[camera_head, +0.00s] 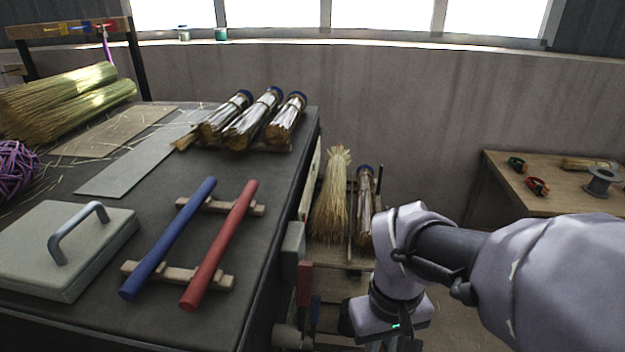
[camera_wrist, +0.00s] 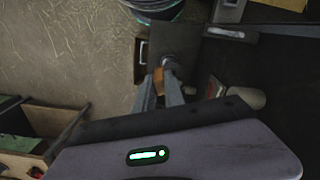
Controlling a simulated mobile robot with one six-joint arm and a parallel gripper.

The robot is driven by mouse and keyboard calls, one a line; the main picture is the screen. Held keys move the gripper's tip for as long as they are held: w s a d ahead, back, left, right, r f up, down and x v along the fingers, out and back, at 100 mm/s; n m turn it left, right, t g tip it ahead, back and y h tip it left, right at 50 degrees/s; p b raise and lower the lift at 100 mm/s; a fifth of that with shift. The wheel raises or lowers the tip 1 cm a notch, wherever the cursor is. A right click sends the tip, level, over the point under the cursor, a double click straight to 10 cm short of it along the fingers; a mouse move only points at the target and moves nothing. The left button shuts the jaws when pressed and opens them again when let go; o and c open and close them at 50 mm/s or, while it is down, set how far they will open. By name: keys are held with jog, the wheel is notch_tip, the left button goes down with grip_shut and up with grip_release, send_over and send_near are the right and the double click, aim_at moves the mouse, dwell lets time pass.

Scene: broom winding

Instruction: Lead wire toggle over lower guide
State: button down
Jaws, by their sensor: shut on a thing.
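In the wrist view my gripper (camera_wrist: 167,74) is shut on a small orange-brown piece, which looks like the wire toggle (camera_wrist: 158,82). Only part of it shows between the narrow fingers. Just beyond the fingertips is a dark grey block with a rounded face (camera_wrist: 183,57), possibly the lower guide; I cannot tell whether the toggle touches it. No wire can be made out clearly. In the head view my wrist hangs low beside the bench's right side, and the fingertips are not visible.
A wound coil or spool (camera_wrist: 155,8) is at the wrist view's top. A pale rounded handle (camera_wrist: 240,96) sits close right of the fingers. In the head view the dark bench (camera_head: 285,170) carries blue (camera_head: 170,240) and red (camera_head: 220,245) rods. A side table (camera_head: 550,200) stands right.

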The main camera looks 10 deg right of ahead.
jog(key=a+r+p, duration=0.5)
jog(key=r, duration=0.3)
jog(key=a+r+p, duration=0.4)
jog(key=r+p, duration=0.2)
jog(key=r, duration=0.2)
jog(key=s+a+b, duration=0.4)
jog(key=s+a, duration=0.2)
jog(key=s, duration=0.3)
notch_tip(320, 180, down, 22)
jog(key=b, duration=1.6)
jog(key=shift+s+a+f, duration=0.15)
